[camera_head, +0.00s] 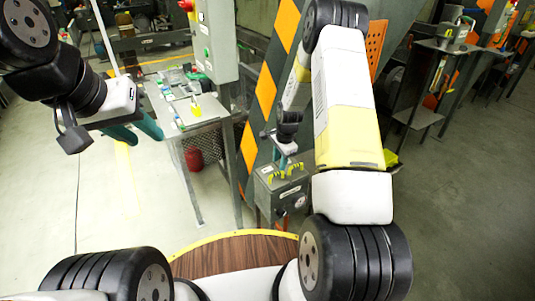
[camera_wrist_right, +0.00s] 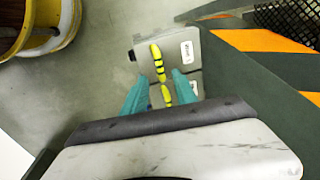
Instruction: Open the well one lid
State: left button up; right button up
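A grey metal box (camera_head: 282,187) stands low in the middle of the head view, with two yellow-and-black handles on its top. In the right wrist view the far lid (camera_wrist_right: 175,50) and the near lid (camera_wrist_right: 192,91) each carry a white label, too small to read surely. The far handle (camera_wrist_right: 157,62) and near handle (camera_wrist_right: 166,94) lie in line. My right gripper (camera_wrist_right: 160,76) is open, its teal fingers apart on either side of the handles' line; contact cannot be told. My left gripper (camera_head: 146,139) is open and empty, far left of the box.
An orange-and-black striped post (camera_head: 262,95) stands right behind the box. A metal table (camera_head: 192,112) with small items and a green-buttoned control cabinet (camera_head: 216,40) are to the left. A round wooden surface with a yellow rim (camera_head: 235,252) is in front. Floor at left is clear.

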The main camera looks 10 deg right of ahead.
aim_at(277, 173)
jog(key=f, duration=0.4)
jog(key=w+f, duration=0.1)
jog(key=f, duration=0.1)
jog(key=shift+a, duration=0.2)
jog(key=shift+c, duration=0.4)
grip_shut()
dwell(0.8)
